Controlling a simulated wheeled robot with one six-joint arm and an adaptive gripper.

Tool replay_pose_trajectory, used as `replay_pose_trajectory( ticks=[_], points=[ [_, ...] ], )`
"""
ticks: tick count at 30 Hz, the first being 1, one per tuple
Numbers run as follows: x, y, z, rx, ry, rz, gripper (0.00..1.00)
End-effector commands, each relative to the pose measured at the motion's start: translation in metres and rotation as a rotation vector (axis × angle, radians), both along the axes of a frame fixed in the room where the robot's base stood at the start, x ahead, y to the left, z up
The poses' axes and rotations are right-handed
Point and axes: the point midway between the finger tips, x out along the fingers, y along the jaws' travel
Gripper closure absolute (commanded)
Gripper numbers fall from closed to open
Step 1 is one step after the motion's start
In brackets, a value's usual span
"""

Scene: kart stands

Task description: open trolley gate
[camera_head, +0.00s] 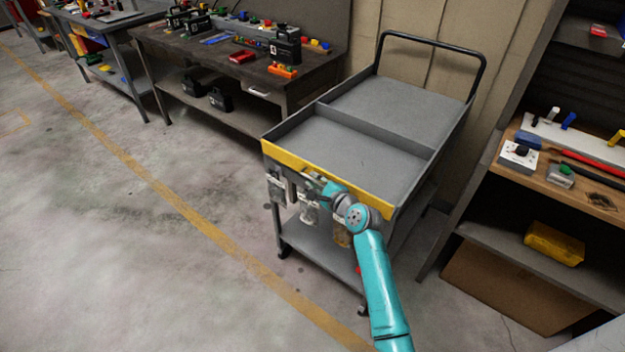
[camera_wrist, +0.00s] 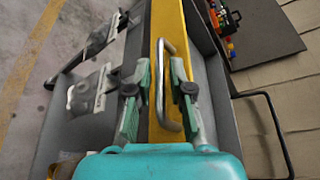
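The grey trolley (camera_head: 375,108) has a yellow gate (camera_head: 345,182) along its near end, standing upright and closed across the upper tray. The gate also shows in the wrist view (camera_wrist: 172,25) as a yellow strip running up the picture. A metal bar handle (camera_wrist: 160,95) is fixed on it. My gripper (camera_head: 314,184) is at the gate's outer side. In the wrist view my gripper (camera_wrist: 160,72) has its two fingers apart, one on each side of the handle, with gaps visible. Its fingertips are partly hidden in the head view by my wrist.
A workbench (camera_head: 215,55) with black boxes and coloured parts stands behind the trolley to the left. A shelf unit (camera_head: 490,240) with a yellow bin (camera_head: 553,243) stands close on the right. The floor (camera_head: 120,230) to the left is open.

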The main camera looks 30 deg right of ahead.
Motion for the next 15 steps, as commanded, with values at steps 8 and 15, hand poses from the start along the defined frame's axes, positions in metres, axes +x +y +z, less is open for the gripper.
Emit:
replay_pose_trajectory(
  ticks=[8, 15],
  points=[
    [0.0148, 0.0008, -0.0032, -0.001, 0.0, 0.0, 0.79],
    [0.0149, 0.0007, -0.0032, -0.001, 0.0, 0.0, 0.84]
  ],
)
